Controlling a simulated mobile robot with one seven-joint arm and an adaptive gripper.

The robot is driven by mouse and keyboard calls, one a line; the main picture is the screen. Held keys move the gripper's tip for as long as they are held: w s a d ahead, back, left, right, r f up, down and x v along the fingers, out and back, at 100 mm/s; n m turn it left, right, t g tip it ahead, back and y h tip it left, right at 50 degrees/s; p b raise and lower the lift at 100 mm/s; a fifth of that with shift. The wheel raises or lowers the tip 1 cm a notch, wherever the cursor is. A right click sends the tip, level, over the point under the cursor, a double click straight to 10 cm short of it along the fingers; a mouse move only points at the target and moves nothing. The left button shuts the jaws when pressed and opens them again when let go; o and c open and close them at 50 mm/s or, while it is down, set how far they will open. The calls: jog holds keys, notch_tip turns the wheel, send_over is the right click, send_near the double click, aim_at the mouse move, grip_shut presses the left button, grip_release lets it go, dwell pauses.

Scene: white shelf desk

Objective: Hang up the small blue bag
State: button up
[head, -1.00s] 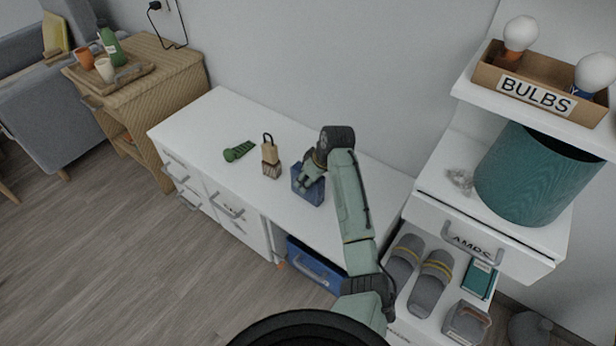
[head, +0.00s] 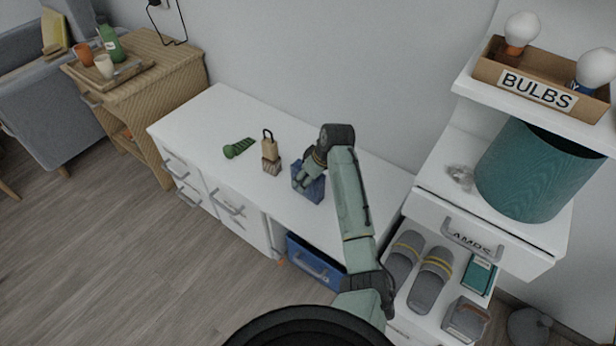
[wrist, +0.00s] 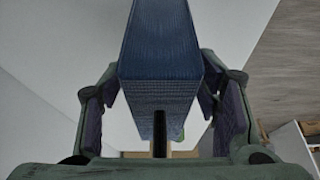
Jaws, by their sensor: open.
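The small blue bag (head: 311,188) stands on the white desk top, partly hidden behind my gripper in the head view. In the wrist view the blue bag (wrist: 160,65) fills the middle, between the two fingers. My gripper (head: 303,180) is at the bag. In the wrist view my gripper (wrist: 165,115) is open, with one finger on each side of the bag and gaps visible beside it. A dark strip shows at the bag's near end; I cannot tell if it is the handle. No hook shows clearly.
On the white desk (head: 215,118), a tan padlock-shaped object (head: 270,150) and a green object (head: 239,148) stand left of the bag. A shelf unit with a teal bin (head: 540,170) and a bulbs box (head: 540,78) rises at right.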

jog(key=shift+f+b, duration=0.1)
jog(key=shift+b, duration=0.2)
jog(key=v, duration=0.3)
jog(key=b+v, duration=0.1)
jog(key=v, duration=0.7)
jog(key=shift+w+d+f, duration=0.1)
jog(key=shift+w+d, duration=0.05)
jog(key=shift+d, duration=0.2)
